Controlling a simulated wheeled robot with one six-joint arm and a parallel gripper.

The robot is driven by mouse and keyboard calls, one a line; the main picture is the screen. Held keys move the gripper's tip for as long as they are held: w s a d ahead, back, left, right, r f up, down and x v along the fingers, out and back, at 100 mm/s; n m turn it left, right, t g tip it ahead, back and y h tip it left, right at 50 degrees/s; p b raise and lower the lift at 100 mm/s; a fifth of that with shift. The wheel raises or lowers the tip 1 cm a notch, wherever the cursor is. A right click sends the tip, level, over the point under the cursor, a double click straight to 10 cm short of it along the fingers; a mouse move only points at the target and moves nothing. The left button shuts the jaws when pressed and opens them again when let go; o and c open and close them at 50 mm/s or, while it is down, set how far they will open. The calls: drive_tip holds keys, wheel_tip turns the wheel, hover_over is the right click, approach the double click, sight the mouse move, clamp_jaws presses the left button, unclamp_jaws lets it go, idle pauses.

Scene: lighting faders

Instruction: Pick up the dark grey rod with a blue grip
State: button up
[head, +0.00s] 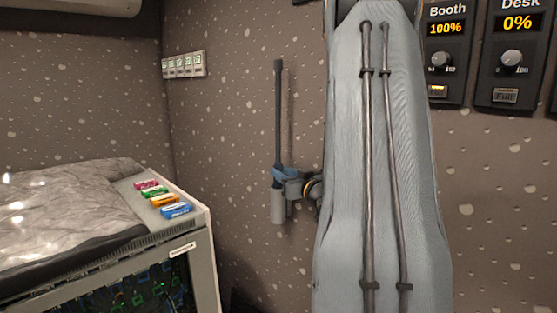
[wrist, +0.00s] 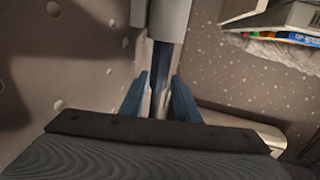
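The dark grey rod (head: 278,105) stands upright close to the speckled wall in the head view. Its lower end runs down to a light grey cylinder (head: 278,207). Blue shows just above that cylinder, where grip and fingers are hard to tell apart. My gripper (head: 282,174) is there, reaching in from the right. In the wrist view the rod's dark blue part (wrist: 161,62) runs down between the two blue fingers of my gripper (wrist: 160,82). The fingers stand apart on either side, with narrow gaps visible. The light grey cylinder (wrist: 172,18) also shows at the top.
A cabinet (head: 206,228) at left carries a crumpled grey cover and several coloured blocks (head: 163,200). A row of switches (head: 184,64) is on the wall behind. Booth (head: 440,61) and Desk (head: 512,62) dial panels hang at right. My arm covers the centre right.

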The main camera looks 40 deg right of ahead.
drive_tip(key=w+d+p, duration=0.1)
drive_tip(key=w+p, duration=0.1)
drive_tip(key=w, duration=0.5)
drive_tip(key=shift+d+p, duration=0.25)
drive_tip(key=shift+p, duration=0.05)
drive_tip(key=shift+w, duration=0.1)
clamp_jaws()
drive_tip(key=shift+r, duration=0.1)
